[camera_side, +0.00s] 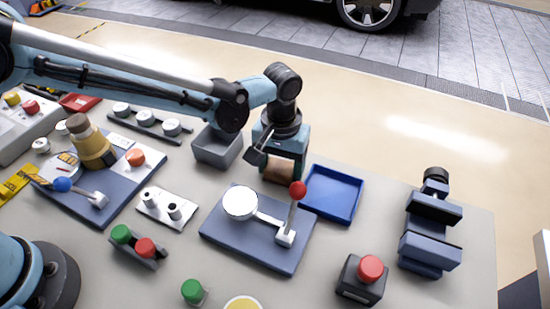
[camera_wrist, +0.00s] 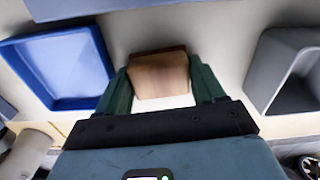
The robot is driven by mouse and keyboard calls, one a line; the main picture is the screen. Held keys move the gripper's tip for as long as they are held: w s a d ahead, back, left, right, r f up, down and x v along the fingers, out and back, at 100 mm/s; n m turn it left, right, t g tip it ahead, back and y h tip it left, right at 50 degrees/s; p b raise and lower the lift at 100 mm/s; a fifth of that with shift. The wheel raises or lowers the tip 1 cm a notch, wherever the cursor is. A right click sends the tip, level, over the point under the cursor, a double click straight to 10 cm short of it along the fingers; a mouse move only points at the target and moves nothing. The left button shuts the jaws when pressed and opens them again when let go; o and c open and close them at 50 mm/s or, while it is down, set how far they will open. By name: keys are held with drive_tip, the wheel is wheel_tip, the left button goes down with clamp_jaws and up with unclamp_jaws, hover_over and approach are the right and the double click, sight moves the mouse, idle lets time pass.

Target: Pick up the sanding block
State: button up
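The sanding block, a brown wooden block (camera_side: 279,168), is at the lower end of my gripper (camera_side: 281,165) in the side view. In the wrist view the block (camera_wrist: 158,76) sits between the two dark green fingers of my gripper (camera_wrist: 160,82), and both fingers appear to lie against its sides. My gripper looks shut on it. The block's sides are partly hidden by the fingers. Whether the block rests on the table or is slightly above it cannot be told.
A blue tray (camera_side: 332,194) is just right of my gripper, and a grey bin (camera_side: 217,148) just left. A blue board (camera_side: 258,252) with a red-tipped lever stands in front. A vise (camera_side: 430,235) and a red-button box (camera_side: 361,279) are at right.

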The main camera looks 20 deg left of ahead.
sight(280, 166)
drive_tip(key=shift+c, duration=1)
drive_tip(key=shift+r, duration=0.1)
wheel_tip(280, 166, up, 10)
drive_tip(key=shift+f, duration=0.1)
